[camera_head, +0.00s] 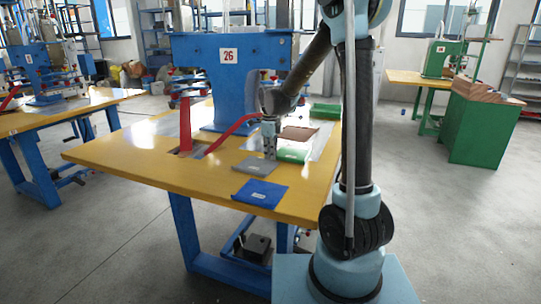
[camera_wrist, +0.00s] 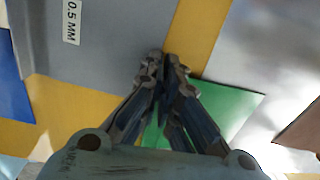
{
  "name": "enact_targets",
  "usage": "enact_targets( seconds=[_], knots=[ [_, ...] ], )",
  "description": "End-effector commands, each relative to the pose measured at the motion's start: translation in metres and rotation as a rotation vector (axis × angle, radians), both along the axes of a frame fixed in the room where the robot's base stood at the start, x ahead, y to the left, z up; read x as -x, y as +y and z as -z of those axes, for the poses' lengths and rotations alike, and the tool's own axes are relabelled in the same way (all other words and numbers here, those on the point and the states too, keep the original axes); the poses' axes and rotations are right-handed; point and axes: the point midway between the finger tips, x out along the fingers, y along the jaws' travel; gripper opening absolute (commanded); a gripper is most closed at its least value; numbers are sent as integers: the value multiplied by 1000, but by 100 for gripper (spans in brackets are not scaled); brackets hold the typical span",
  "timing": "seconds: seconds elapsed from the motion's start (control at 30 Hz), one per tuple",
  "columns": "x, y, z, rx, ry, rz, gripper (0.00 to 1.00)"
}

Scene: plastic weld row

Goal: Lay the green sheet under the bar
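The green sheet (camera_head: 293,155) lies flat on the yellow table, right of my gripper (camera_head: 269,155) in the head view. In the wrist view the green sheet (camera_wrist: 232,105) is partly hidden behind my fingers. My gripper (camera_wrist: 166,62) points down with its fingertips together, over the yellow strip between the grey and green sheets. No sheet shows between the tips; their exact height is unclear. The blue press (camera_head: 228,85) marked 26 stands behind, with red levers (camera_head: 232,133) at its front. I cannot make out the bar clearly.
A grey sheet (camera_head: 255,166) labelled 0.5 MM in the wrist view (camera_wrist: 110,55) and a blue sheet (camera_head: 260,193) lie nearer the front. A brown sheet (camera_head: 299,133) and another green piece (camera_head: 325,111) lie farther back. The left tabletop (camera_head: 125,155) is clear.

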Motion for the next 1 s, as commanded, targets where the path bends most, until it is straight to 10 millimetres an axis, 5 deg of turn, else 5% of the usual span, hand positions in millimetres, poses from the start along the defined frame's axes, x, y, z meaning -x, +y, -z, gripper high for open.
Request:
enact_targets(
  seconds=[0.17,0.3,0.73,1.0],
  knots=[
    [0,0,1,0,0,0,0],
    [0,0,1,0,0,-1,25],
    [0,1,-5,0,0,-1,25],
    [1,1,-44,0,0,-2,25]
  ],
)
